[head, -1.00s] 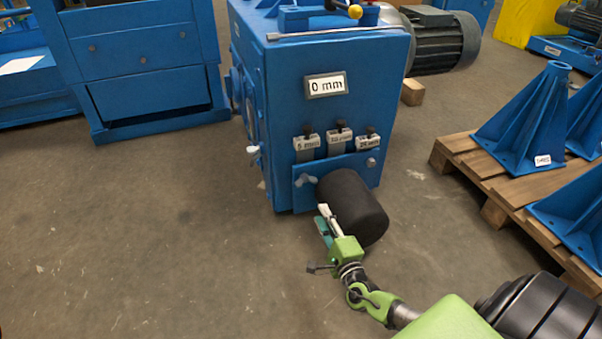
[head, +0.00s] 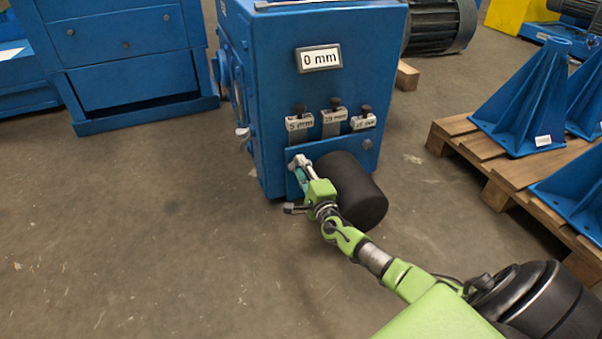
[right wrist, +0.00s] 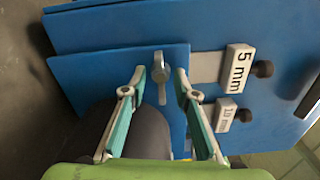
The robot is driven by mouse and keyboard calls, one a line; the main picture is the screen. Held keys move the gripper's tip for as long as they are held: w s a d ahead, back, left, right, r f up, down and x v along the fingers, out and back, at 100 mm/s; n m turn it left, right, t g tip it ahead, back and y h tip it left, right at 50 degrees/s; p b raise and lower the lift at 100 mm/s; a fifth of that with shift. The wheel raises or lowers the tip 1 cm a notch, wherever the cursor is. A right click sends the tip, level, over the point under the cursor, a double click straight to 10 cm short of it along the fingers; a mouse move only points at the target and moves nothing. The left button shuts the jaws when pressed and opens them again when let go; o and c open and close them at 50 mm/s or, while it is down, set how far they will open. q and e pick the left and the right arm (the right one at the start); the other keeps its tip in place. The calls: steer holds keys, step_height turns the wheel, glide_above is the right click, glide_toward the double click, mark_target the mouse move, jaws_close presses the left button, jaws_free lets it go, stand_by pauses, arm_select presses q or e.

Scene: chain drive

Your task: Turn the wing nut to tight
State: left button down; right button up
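The wing nut (right wrist: 160,70) is a small grey metal piece on a blue plate (right wrist: 90,72) of the machine. In the right wrist view its wings run roughly up and down the picture. My right gripper (right wrist: 158,78) is open, with one fingertip on each side of the wing nut and a gap visible on both sides. In the head view my right gripper (head: 301,164) is at the plate's left part, left of a black cylinder, and largely covers the wing nut. I cannot tell there whether they touch. My left gripper is not in view.
The black cylinder (head: 352,190) sticks out close beside my right gripper. Above are labelled blocks with dark knobs, one reading 5 mm (head: 299,122), and a 0 mm sign (head: 319,58). A pallet (head: 500,172) with blue stands is at right. The floor at left is clear.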

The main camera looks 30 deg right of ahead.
steer(key=shift+w, duration=0.25)
jaws_close()
